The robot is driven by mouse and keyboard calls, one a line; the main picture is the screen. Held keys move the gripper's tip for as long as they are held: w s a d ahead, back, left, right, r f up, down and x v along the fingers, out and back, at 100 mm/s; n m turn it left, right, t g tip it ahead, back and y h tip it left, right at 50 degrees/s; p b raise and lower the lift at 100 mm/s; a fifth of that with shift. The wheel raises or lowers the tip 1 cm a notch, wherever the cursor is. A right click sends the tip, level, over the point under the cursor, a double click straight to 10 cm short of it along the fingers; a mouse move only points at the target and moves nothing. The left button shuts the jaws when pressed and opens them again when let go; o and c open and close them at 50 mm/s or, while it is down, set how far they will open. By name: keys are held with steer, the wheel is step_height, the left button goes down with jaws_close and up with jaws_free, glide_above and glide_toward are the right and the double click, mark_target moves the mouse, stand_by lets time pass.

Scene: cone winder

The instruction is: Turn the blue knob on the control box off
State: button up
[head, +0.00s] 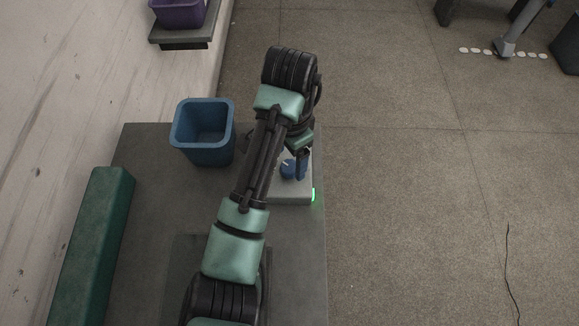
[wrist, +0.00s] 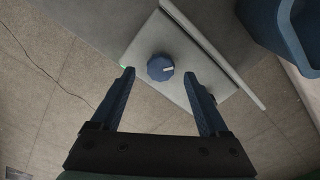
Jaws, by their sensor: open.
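The blue knob (head: 290,170) sits on the top of the light grey control box (head: 293,194), partly hidden by my arm in the head view. A green light (head: 313,195) glows on the right edge of the box. In the wrist view the round blue knob (wrist: 160,67) has a pale pointer mark at its right side. It lies on the box face (wrist: 140,52), beyond and between my fingertips. My gripper (wrist: 160,75) is open, its two blue fingers apart, with nothing held. In the head view my gripper (head: 300,166) is at the knob; I cannot tell if it touches.
A blue bin (head: 203,150) stands on the grey table (head: 145,215) left of the box; its side shows in the wrist view. A long green block (head: 95,240) lies along the table's left side. A purple bin (head: 180,12) sits on a shelf at the back.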

mark_target(289, 167)
steer(key=shift+f, duration=1.5)
jaws_close()
